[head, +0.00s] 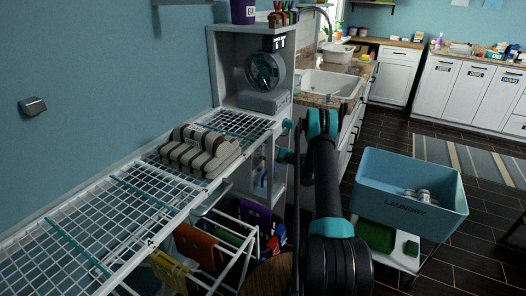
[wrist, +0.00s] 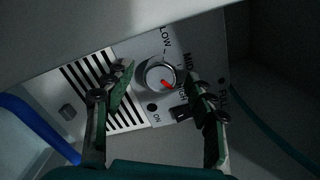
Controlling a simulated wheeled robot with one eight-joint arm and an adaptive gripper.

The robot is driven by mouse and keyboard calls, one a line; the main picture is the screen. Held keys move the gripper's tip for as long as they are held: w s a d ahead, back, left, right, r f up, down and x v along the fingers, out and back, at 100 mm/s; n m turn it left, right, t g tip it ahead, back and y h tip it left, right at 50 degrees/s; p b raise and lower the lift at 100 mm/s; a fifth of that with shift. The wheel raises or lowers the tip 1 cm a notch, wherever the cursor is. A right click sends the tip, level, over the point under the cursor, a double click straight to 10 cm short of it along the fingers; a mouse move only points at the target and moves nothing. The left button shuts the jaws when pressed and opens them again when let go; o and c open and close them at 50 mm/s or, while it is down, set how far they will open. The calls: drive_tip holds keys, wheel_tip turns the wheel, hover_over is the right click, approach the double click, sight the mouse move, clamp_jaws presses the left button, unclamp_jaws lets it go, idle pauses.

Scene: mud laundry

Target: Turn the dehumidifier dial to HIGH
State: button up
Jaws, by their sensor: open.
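The dehumidifier's pale control panel (wrist: 143,52) fills the middle of the wrist view, beside a dark slotted vent. Its round dial (wrist: 152,68) has a red pointer angled down and right, toward the HIGH label (wrist: 183,97). That label is partly covered by my right finger. LOW reads above the dial and MID to its right. My gripper (wrist: 159,78) is open, one green-padded finger on each side of the dial. I cannot tell whether either finger touches it. In the head view my arm reaches toward the shelving unit, and the panel is not visible there.
A white wire rack (head: 90,215) holding a beige slatted object (head: 200,150) runs along the left wall. A white shelving unit (head: 228,72) stands behind it. A blue LAUNDRY bin (head: 385,200) is at right. A blue hose (wrist: 38,128) lies left of the panel.

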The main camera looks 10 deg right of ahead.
drive_tip(key=v, duration=1.2)
